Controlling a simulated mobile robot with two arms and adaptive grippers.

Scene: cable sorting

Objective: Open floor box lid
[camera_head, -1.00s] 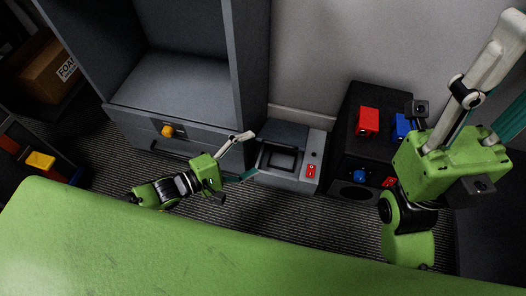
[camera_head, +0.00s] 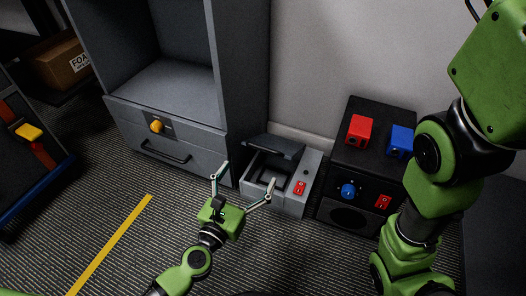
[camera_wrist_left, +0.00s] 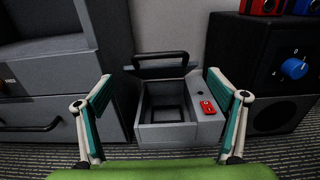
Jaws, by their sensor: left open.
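The grey floor box (camera_head: 292,204) stands on the carpet between the cabinet and the black speaker-like unit. Its dark lid (camera_head: 276,146) is raised at the back, tilted up, and the recess inside shows. In the left wrist view the floor box (camera_wrist_left: 165,133) is straight ahead, with the raised lid (camera_wrist_left: 165,72) and a black bar handle (camera_wrist_left: 160,54) above the opening. My left gripper (camera_head: 246,177) is open and empty, in front of the box, its fingers spread. My right gripper's body (camera_head: 488,75) is at the upper right; its fingertips are out of frame.
A red switch (camera_head: 300,188) is on the box's right side. The grey cabinet (camera_head: 180,150) with a drawer and yellow knob is at left. The black unit (camera_head: 345,185) at right bears red and blue blocks. A yellow floor line (camera_head: 110,245) crosses clear carpet.

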